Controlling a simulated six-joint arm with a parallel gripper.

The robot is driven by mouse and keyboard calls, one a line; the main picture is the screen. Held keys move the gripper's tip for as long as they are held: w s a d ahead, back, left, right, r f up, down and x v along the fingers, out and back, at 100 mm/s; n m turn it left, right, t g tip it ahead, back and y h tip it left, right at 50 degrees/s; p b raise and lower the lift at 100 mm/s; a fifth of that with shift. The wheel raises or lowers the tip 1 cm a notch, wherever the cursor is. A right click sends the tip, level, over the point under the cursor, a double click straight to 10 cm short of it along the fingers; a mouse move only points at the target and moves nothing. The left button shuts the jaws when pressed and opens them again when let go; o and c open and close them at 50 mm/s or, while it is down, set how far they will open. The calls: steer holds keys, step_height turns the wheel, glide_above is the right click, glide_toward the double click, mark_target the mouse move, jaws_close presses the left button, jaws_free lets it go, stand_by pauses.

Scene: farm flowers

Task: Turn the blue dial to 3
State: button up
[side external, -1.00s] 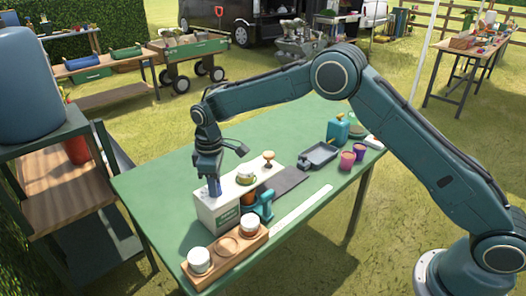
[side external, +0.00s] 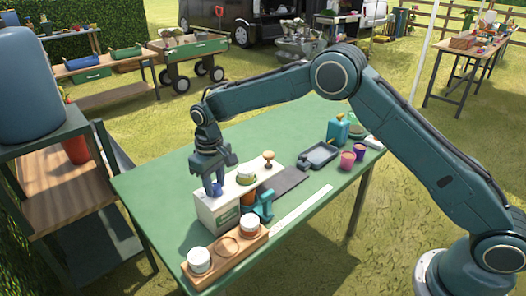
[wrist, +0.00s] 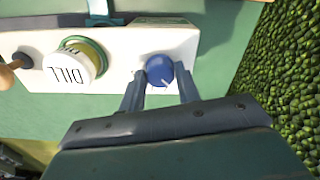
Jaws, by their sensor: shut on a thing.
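The blue dial (wrist: 160,70) sits on top of a white box (wrist: 118,44) near one end. It carries a short pale pointer line, which slants toward the lower right in the wrist view. No scale numbers are readable. My gripper (wrist: 160,78) points down with one finger on each side of the dial, shut on it. In the side external view my gripper (side external: 213,190) is over the left end of the white box (side external: 232,206). The dial (side external: 217,189) is partly hidden there by the fingers.
A jar labelled DILL (wrist: 75,68) and a wooden-knobbed part (side external: 268,156) are on the same box. A wooden tray (side external: 225,266) with white-topped jars stands in front. A teal device (side external: 264,206) is beside the box.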

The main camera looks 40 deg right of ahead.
mark_target(215, 186)
steer(key=m, duration=0.5)
steer(key=shift+m, duration=0.3)
steer(key=m, duration=0.6)
steer(key=shift+r, duration=0.1)
steer(key=o, duration=1)
steer(key=shift+c, duration=0.2)
step_height(215, 186, up, 14)
stand_by(0.5)
